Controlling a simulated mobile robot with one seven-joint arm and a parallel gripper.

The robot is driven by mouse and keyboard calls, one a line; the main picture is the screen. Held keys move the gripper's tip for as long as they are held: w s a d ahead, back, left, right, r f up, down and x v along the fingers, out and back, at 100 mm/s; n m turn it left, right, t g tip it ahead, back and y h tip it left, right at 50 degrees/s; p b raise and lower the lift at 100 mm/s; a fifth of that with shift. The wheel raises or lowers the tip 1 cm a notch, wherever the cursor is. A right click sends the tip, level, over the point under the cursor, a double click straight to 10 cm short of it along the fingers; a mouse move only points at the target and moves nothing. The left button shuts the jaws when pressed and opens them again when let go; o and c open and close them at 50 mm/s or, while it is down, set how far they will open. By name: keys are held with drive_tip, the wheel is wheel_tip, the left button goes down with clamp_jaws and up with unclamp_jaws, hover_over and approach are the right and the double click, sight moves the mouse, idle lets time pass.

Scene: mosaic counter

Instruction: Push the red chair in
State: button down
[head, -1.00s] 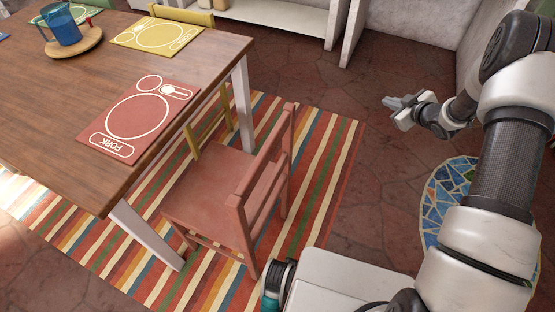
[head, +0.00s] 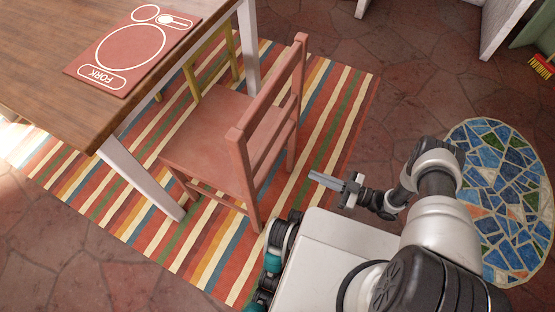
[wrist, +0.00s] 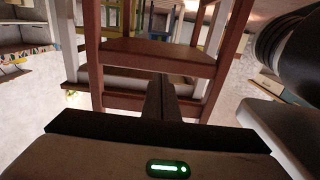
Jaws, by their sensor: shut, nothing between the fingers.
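The red chair (head: 219,130) stands on the striped rug beside the wooden table (head: 60,62), its seat partly toward the table edge and its backrest on the side facing my arm. My gripper (head: 318,177) is shut and empty, to the right of the chair's backrest and apart from it in the head view. In the wrist view the closed fingers (wrist: 160,97) point at the chair's red legs and rails (wrist: 150,55), which fill the upper middle. The exact gap to the chair is hard to tell.
A striped rug (head: 335,115) lies under the chair and table. A white table leg (head: 140,178) stands left of the chair. A yellow chair (head: 228,60) is partly hidden behind. A round mosaic (head: 497,190) lies on the right.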

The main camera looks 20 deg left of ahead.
sight(277, 159)
drive_tip(key=w+a, duration=0.1)
drive_tip(key=a, duration=1)
drive_tip(key=shift+a, duration=0.4)
drive_tip(key=shift+a, duration=0.2)
